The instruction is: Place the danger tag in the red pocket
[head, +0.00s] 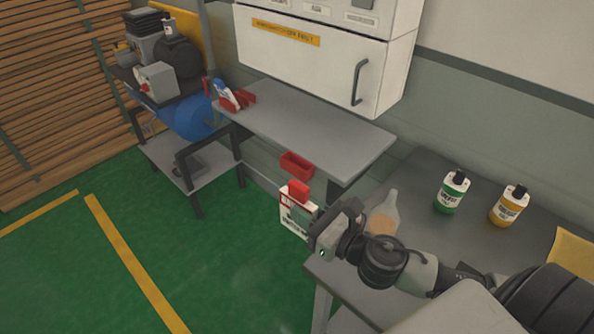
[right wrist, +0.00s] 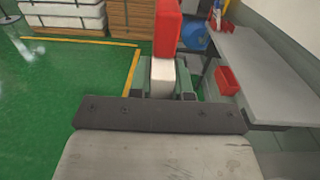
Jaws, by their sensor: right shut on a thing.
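My right gripper (head: 315,226) is shut on the danger tag (head: 299,190), which has a red upper part and a white lower part with dark print. It holds the tag in the air, in front of and below the grey bench. In the right wrist view the tag's red part (right wrist: 167,28) rises above a white part between the fingers (right wrist: 161,85). The red pocket (head: 297,166) is an open-topped bin at the bench's front edge, just above the tag in the head view. It also shows right of the tag in the right wrist view (right wrist: 228,80). My left gripper is out of view.
The grey bench (head: 330,128) holds red and white items (head: 230,96) at its left end. A white cabinet (head: 310,62) hangs above it. Green floor is free at left.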

